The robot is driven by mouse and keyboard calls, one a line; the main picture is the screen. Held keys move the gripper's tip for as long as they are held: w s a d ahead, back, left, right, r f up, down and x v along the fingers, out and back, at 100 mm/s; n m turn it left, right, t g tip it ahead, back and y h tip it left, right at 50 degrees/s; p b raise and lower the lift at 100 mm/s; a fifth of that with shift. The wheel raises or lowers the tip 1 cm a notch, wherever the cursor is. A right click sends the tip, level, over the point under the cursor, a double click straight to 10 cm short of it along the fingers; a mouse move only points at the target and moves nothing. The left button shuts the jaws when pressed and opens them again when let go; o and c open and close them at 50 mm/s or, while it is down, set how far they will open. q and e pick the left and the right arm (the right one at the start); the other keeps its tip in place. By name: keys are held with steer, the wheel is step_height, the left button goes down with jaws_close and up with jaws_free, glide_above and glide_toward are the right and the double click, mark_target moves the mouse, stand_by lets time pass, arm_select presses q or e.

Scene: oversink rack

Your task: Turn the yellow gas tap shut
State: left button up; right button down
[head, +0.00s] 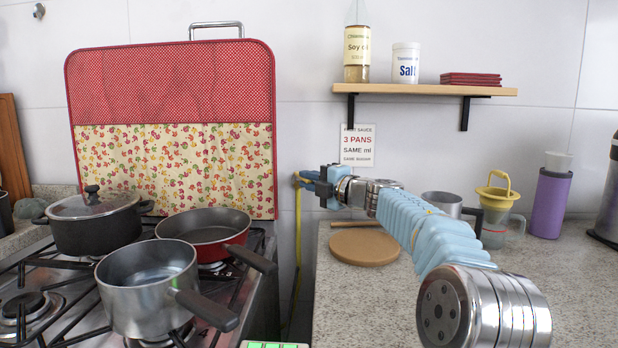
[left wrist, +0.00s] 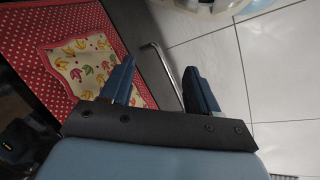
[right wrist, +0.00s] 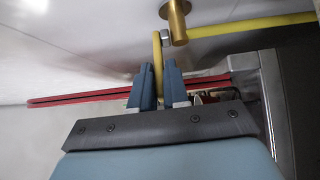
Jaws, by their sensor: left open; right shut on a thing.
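The yellow gas tap (head: 297,179) is on the tiled wall between the stove and the counter, mostly hidden in the head view by my right gripper (head: 313,181). In the right wrist view my right gripper (right wrist: 158,82) is shut on the tap's yellow lever (right wrist: 157,48), with a finger on each side. The lever sits beside a brass fitting (right wrist: 177,22) and lies roughly across the line of the yellow hose (right wrist: 230,27). My left gripper (left wrist: 160,85) is open and empty in the left wrist view, and out of the head view.
The stove holds a black lidded pot (head: 95,228), a red pan (head: 200,232) and a grey saucepan (head: 145,285). A red dotted cover (head: 170,90) stands behind them. A round board (head: 365,247) lies on the counter. A shelf (head: 430,90) hangs above.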

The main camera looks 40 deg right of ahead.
steer(key=shift+r, duration=0.1)
steer(key=c, duration=1.2)
jaws_free()
steer(key=s+b, duration=0.1)
steer(key=s, duration=1.3)
steer(key=shift+d, duration=0.4)
